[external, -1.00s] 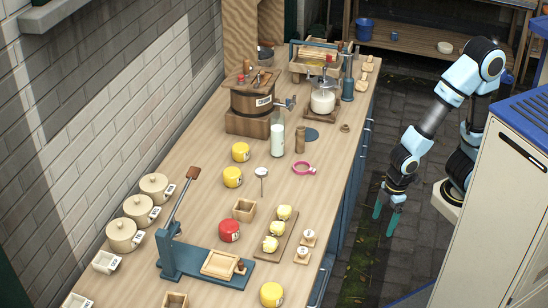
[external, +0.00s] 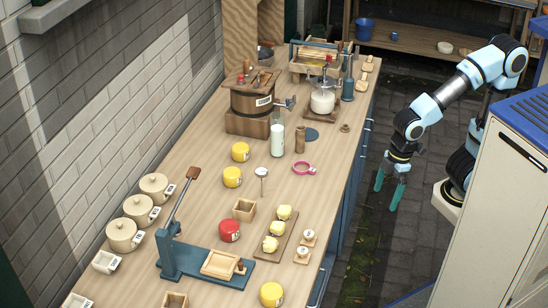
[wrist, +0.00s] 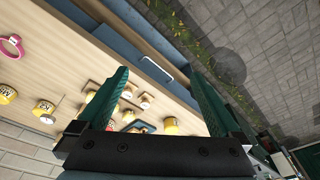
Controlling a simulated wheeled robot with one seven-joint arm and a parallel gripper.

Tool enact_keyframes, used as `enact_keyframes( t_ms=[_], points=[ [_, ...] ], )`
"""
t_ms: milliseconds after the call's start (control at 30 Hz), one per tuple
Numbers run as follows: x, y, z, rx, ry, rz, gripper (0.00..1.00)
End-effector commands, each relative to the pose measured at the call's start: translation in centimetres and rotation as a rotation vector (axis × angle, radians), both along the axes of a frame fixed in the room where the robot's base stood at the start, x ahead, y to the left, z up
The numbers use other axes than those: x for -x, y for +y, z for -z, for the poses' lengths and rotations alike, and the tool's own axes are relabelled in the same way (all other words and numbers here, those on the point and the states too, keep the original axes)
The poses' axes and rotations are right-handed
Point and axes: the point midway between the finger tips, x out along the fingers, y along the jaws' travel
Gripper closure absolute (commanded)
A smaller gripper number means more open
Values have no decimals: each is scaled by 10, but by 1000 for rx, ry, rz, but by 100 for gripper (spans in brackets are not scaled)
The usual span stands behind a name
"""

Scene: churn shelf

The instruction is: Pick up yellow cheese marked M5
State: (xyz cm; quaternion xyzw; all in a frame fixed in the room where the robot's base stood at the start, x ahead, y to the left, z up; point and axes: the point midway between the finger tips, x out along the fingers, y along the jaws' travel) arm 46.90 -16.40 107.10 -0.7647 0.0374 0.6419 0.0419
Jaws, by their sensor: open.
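Three yellow cheeses stand on the long wooden counter: one by the churn (external: 241,152), one just in front of it (external: 232,177), and one at the near end (external: 271,294). Their labels are too small to read surely, so I cannot tell which is M5. In the wrist view, two yellow cheeses show at the left (wrist: 7,93) (wrist: 45,108) and one at lower middle (wrist: 170,125). My gripper (external: 387,190) is open and empty, pointing down over the paving, off the counter's right side. Its green fingers are spread in the wrist view (wrist: 160,72).
The counter (external: 330,190) also holds a red cheese (external: 229,230), a board with several yellow pieces (external: 284,228), a pink ring (external: 304,168), a glass bottle (external: 277,137) and a blue lever press (external: 210,262). A pale cabinet (external: 500,200) stands right of the arm.

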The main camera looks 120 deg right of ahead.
Motion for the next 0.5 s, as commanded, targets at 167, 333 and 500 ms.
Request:
enact_keyframes(
  t_ms=[167,333,500],
  points=[
    [-54,-24,13,-59,-136,82,0],
    [-109,-67,16,-75,-301,186,0],
    [-162,-144,16,-25,-493,333,0]
  ],
)
